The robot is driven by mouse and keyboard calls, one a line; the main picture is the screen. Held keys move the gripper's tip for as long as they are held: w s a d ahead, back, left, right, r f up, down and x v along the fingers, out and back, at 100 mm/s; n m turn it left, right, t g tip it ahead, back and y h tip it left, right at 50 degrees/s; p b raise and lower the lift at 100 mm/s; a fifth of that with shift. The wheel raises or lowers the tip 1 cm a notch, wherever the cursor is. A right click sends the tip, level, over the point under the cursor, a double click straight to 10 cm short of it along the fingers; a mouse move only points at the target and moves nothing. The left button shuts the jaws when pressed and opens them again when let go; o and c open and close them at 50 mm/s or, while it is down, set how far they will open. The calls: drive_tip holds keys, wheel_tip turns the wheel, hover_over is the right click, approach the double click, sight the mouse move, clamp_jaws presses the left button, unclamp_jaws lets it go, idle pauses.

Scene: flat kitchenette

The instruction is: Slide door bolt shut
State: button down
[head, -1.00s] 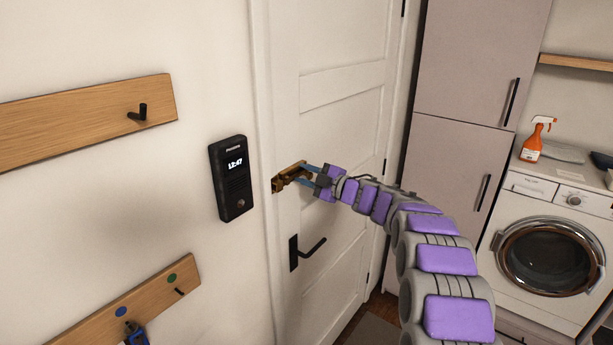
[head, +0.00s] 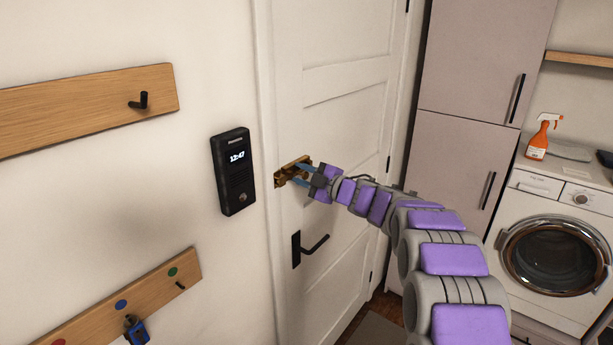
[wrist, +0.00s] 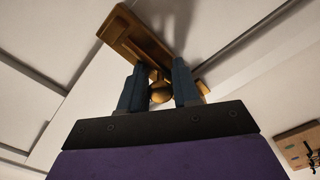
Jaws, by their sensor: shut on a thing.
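The brass door bolt (head: 293,171) is mounted near the left edge of the white door (head: 335,120), above the black lever handle (head: 311,246). In the wrist view the bolt's brass plate (wrist: 136,38) runs diagonally, and its round knob (wrist: 161,92) sits between the two blue fingers. My gripper (head: 299,176) is at the bolt, shut on the knob; it also shows in the wrist view (wrist: 160,86). The bolt's tip and its keeper at the frame are too small to make out clearly.
A black intercom (head: 232,171) is on the wall left of the door. Wooden hook rails (head: 80,100) are further left. A tall cabinet (head: 470,150) and a washing machine (head: 550,250) stand on the right.

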drive_tip(key=shift+s+a+f, duration=0.1)
drive_tip(key=shift+a+f, duration=0.05)
drive_tip(key=shift+f, duration=0.2)
drive_tip(key=c, duration=1.2)
unclamp_jaws()
drive_tip(key=shift+o, duration=0.7)
drive_tip(key=shift+r, duration=0.15)
drive_tip(key=shift+s, duration=0.1)
drive_tip(key=p+v, duration=0.1)
drive_tip(key=v, duration=1.6)
drive_tip(key=shift+p, duration=0.3)
